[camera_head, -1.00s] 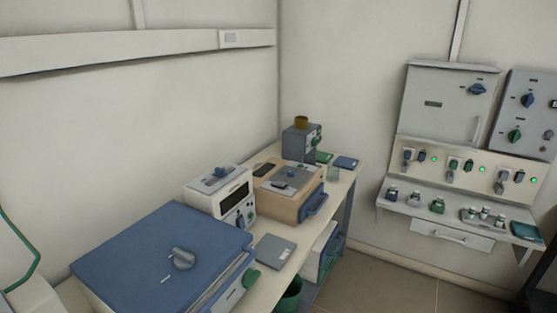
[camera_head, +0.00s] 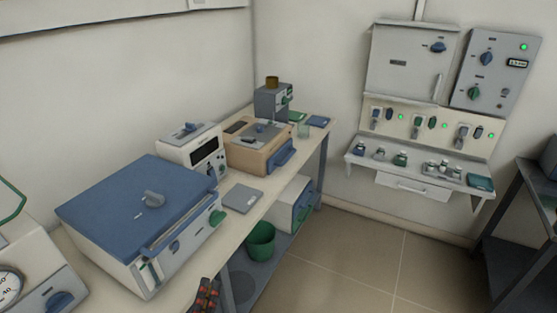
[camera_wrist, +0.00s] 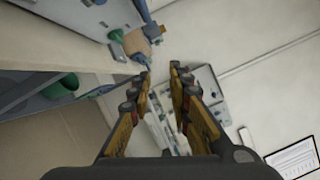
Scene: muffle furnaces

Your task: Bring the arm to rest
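My gripper (camera_wrist: 161,72) shows in the wrist view with its two yellow and dark fingers apart and nothing between them. Behind the fingertips are the pale wall and the wall panel, seen tilted. In the head view only a small dark and red part of my gripper (camera_head: 205,295) shows at the bottom edge, in front of the bench. The rest of the arm is out of view.
A bench (camera_head: 262,215) along the left wall carries a blue-topped furnace (camera_head: 120,195), a white instrument (camera_head: 190,152) and a tan box (camera_head: 250,155). A green bin (camera_head: 261,241) stands below. A dark rack (camera_head: 515,225) is at right. Tiled floor (camera_head: 350,260) between is clear.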

